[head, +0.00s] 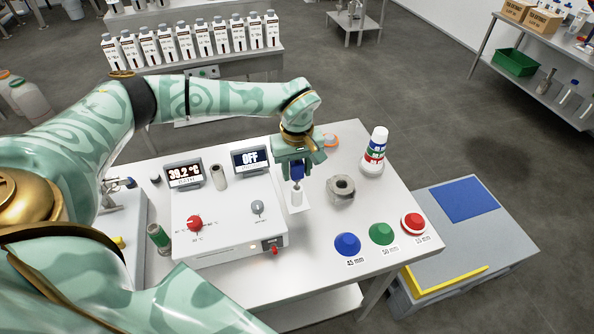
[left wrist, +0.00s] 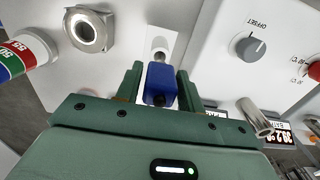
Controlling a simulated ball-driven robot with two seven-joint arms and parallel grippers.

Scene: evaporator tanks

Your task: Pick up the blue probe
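The blue probe (head: 297,172) stands upright, with its lower end at a small white holder (head: 297,198) on the table, right of the control box. In the left wrist view its blue block (left wrist: 161,84) lies between the two fingers of my left gripper (left wrist: 160,80). My left gripper (head: 297,167) points down from above it, with one finger on each side. The fingers are very close to the block, and I cannot tell whether both touch it. My right gripper is not in view.
The control box (head: 225,232) with displays reading 39.2 °C and OFF stands left of the probe. A metal ring block (head: 341,189), a banded white bottle (head: 375,152) and blue, green and red domes (head: 381,233) are to its right. A grey cart (head: 470,235) stands beside the table.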

